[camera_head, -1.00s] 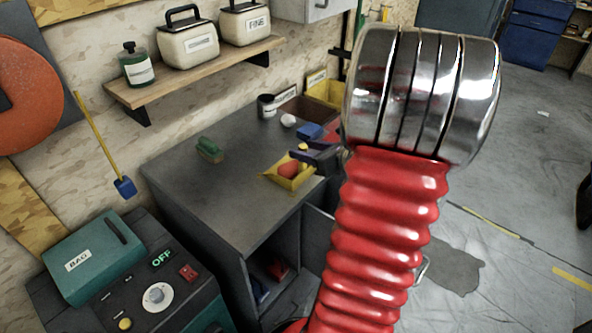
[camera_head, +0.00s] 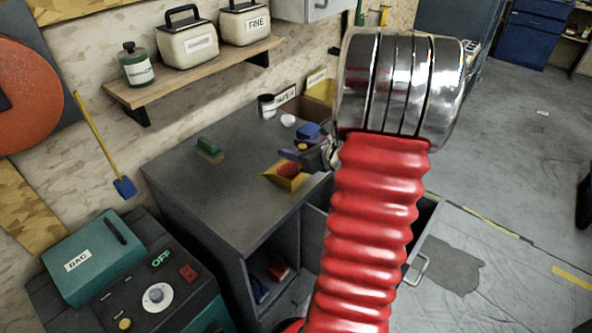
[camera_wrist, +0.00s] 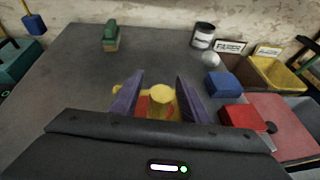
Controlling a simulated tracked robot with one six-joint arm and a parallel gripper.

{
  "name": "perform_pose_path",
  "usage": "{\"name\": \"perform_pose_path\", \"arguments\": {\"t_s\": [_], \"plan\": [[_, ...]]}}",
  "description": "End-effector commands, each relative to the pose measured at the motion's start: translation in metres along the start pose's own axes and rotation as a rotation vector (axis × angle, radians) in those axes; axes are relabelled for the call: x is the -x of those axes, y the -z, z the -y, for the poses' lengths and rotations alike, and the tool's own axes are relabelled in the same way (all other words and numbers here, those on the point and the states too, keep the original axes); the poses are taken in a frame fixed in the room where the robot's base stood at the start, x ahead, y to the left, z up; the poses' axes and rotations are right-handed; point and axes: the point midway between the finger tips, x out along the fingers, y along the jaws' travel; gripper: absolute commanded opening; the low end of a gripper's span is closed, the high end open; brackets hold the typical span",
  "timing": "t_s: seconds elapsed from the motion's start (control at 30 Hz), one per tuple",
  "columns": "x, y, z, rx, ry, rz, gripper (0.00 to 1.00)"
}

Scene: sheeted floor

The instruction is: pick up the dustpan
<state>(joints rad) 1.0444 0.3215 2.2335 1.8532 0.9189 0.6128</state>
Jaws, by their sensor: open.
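The yellow dustpan (camera_head: 272,179) lies on the grey cabinet top near its front edge, with a red item (camera_head: 289,170) in its pan. Its yellow handle end (camera_head: 302,147) points up near my gripper. My gripper (camera_head: 296,153) is open, its dark purple fingers at the dustpan. In the wrist view, the fingers of my gripper (camera_wrist: 157,88) stand on either side of the yellow handle (camera_wrist: 160,95), with gaps visible. The pan and the red item are mostly hidden behind the fingers and gripper body there.
A green brush (camera_head: 209,150) lies on the cabinet top (camera_head: 215,190) at left. A blue block (camera_wrist: 222,84), red block (camera_wrist: 243,118), white ball (camera_wrist: 210,60) and dark can (camera_wrist: 203,36) are close by to the right. A wall shelf (camera_head: 190,75) hangs above.

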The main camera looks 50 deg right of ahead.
Motion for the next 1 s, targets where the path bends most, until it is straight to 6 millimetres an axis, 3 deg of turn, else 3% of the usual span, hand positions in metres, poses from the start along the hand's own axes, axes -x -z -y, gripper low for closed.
{"name": "perform_pose_path", "arguments": {"t_s": [0.17,0.77,1.0], "plan": [[0.0001,0.0000,-0.0002,0.000,0.000,0.000,0.42],[0.0000,0.0000,-0.0003,0.000,0.000,0.000,0.00],[0.0000,-0.0001,-0.0003,0.000,-0.001,0.000,0.00]]}}
